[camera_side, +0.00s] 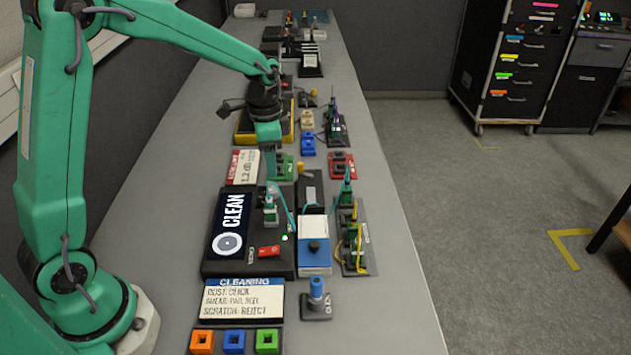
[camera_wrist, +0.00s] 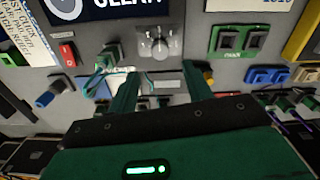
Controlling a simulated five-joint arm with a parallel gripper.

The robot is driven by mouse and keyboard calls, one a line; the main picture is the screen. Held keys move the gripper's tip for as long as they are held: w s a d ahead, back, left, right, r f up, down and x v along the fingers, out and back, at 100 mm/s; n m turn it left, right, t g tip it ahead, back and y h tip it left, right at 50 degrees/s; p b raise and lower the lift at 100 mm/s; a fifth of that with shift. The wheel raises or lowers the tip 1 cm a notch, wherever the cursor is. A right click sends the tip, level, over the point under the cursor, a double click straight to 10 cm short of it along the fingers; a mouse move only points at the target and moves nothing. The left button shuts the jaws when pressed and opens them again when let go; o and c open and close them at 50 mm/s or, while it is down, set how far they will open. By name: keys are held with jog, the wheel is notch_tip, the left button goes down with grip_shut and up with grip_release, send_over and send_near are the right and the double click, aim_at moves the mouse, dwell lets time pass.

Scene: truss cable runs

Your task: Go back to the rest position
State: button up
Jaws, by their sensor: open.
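My arm reaches from the left over the grey bench in the side view. My gripper (camera_side: 270,165) points down above the middle of the bench, near the green two-socket block (camera_side: 284,166). In the wrist view my gripper (camera_wrist: 158,74) has its two green fingers apart, with no object visibly held between them. Bench items show past the fingertips. Whether the fingertips touch anything is not clear.
A black device with a CLEAN screen (camera_side: 230,225) stands nearer the camera, beside a white-and-blue box (camera_side: 314,257). Upright green-tipped connectors (camera_side: 346,190) stand on the right. A yellow-edged tray (camera_side: 243,127) lies under the forearm. The bench's right strip (camera_side: 395,260) is clear.

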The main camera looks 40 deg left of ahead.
dwell(0.3)
jog(key=s+d+r+n+t, duration=0.1)
jog(key=s+r+n+t, duration=0.1)
jog(key=s+r, duration=0.2)
jog(key=s+d+r+n+t, duration=0.1)
jog(key=s+r, duration=0.3)
jog(key=s, duration=0.6)
jog(key=s+d+r+n+t, duration=0.1)
jog(key=s+r+n+t, duration=0.1)
jog(key=s+r+n, duration=0.2)
jog(key=s, duration=0.3)
jog(key=shift+t, duration=0.3)
